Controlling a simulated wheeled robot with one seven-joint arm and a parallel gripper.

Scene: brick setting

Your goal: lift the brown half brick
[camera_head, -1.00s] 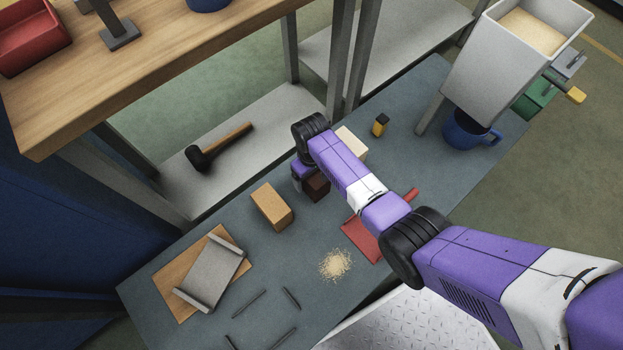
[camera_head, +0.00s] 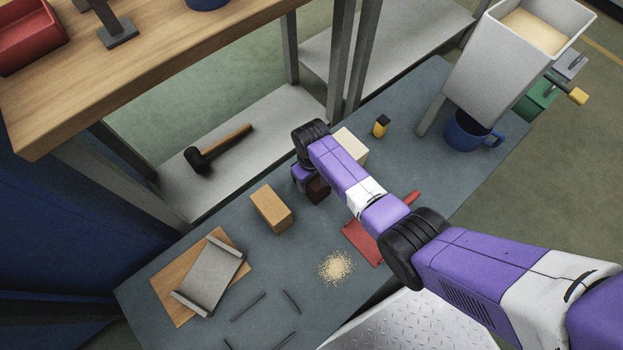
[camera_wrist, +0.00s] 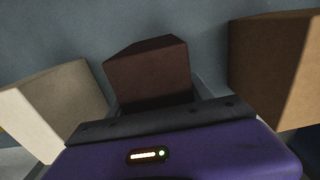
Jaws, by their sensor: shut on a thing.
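The brown half brick (camera_head: 318,189) is a small dark brown block on the grey-blue bench, partly hidden by my arm in the head view. In the wrist view the brown half brick (camera_wrist: 148,72) stands upright just ahead of my gripper body, its near lower part hidden. My gripper (camera_wrist: 155,108) is shut on it; the fingertips are mostly hidden behind the purple housing. Whether the brick touches the bench or is slightly above it I cannot tell.
A tan brick (camera_head: 271,209) stands close on the left and a cream block (camera_head: 350,146) close on the other side. A red trowel-like tool (camera_head: 362,243), a sand pile (camera_head: 336,267) and a blue mug (camera_head: 466,131) are also on the bench (camera_head: 410,160). A hammer (camera_head: 217,148) lies on the shelf behind.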

